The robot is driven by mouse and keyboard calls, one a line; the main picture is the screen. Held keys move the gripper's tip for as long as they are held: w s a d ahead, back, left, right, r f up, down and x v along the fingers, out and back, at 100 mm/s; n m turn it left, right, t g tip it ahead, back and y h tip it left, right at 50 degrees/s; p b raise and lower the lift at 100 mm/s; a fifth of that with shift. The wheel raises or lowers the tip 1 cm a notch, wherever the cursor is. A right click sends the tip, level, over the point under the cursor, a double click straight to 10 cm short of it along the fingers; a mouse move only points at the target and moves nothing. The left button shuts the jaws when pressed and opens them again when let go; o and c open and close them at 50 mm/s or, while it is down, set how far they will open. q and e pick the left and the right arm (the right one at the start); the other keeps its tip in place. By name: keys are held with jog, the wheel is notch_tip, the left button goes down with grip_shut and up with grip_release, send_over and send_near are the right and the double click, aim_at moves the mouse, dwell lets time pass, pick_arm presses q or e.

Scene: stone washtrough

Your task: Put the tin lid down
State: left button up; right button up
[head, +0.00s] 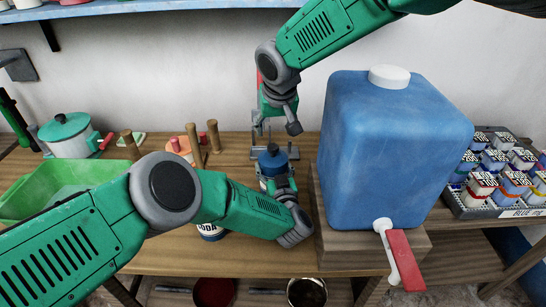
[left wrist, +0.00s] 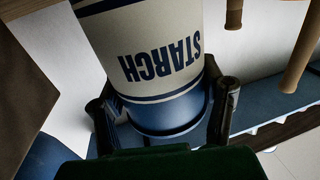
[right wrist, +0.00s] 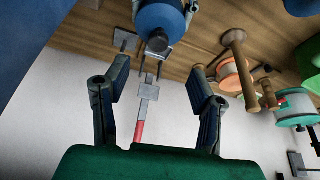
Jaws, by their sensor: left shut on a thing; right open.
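A starch tin (left wrist: 145,45), pale with blue bands, stands between the fingers of my left gripper (left wrist: 165,115), which is shut on it near its blue end. In the head view my left gripper (head: 277,183) is at the tin's near side. A blue lid with a dark knob (head: 272,160) shows on top of the tin; it also shows at the top of the right wrist view (right wrist: 160,18). My right gripper (right wrist: 158,90) is open and empty. In the head view my right gripper (head: 276,117) hangs above and behind the lid, apart from it. The tin's lower part is hidden.
A blue canister (head: 395,150) with a red-handled tap stands close right on a wooden block. A grey metal piece with a red handle (right wrist: 147,95) is behind the tin. Wooden pegs (head: 193,145), a green basin (head: 60,185) and a partly hidden soda tin (head: 211,232) lie left.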

aim_at(273, 146)
jog(key=x, duration=1)
jog(key=shift+w+d+f, duration=0.1)
jog(key=shift+w+f, duration=0.2)
jog(key=shift+w, duration=0.05)
grip_shut()
